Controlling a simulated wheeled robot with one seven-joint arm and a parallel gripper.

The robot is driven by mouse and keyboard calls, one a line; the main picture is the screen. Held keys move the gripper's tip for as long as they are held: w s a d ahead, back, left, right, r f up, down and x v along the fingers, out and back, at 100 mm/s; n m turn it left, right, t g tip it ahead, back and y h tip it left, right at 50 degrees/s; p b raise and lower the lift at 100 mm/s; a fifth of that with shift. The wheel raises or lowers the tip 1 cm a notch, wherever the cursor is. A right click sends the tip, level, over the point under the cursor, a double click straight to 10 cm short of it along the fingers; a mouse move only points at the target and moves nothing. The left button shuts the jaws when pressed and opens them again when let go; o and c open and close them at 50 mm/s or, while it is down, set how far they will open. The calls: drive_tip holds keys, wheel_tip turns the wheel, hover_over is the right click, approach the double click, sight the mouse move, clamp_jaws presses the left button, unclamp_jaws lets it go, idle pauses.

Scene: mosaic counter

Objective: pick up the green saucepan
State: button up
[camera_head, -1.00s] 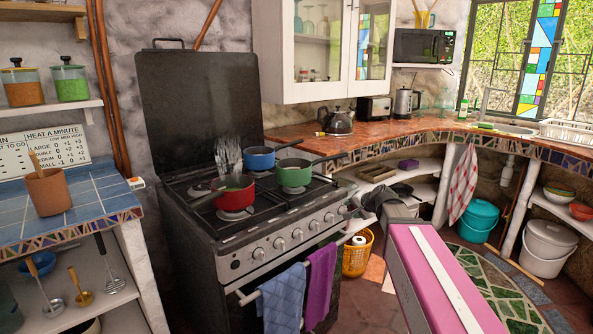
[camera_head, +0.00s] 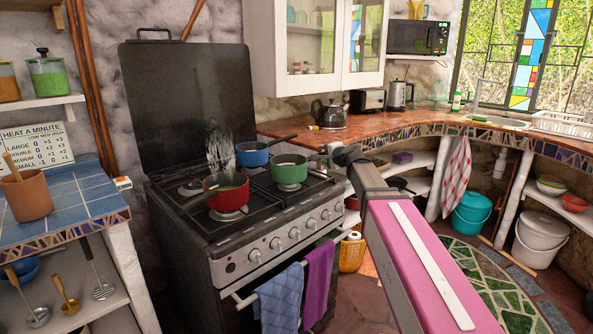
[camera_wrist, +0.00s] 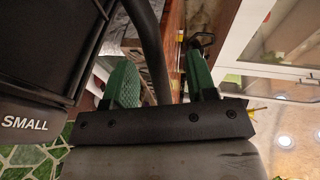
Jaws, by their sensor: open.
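The pan's body is not clear in the wrist view.
A red saucepan (camera_head: 226,194) and a blue saucepan (camera_head: 253,154) stand on the same stove (camera_head: 258,220), left of the green one. The raised stove lid (camera_head: 185,95) is behind. A tiled counter (camera_head: 400,119) with a kettle (camera_head: 328,114) curves away at the right.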

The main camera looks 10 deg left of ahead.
drive_tip(key=x, duration=0.5)
drive_tip(key=shift+d+f, duration=0.15)
drive_tip(key=shift+f, duration=0.1)
clamp_jaws()
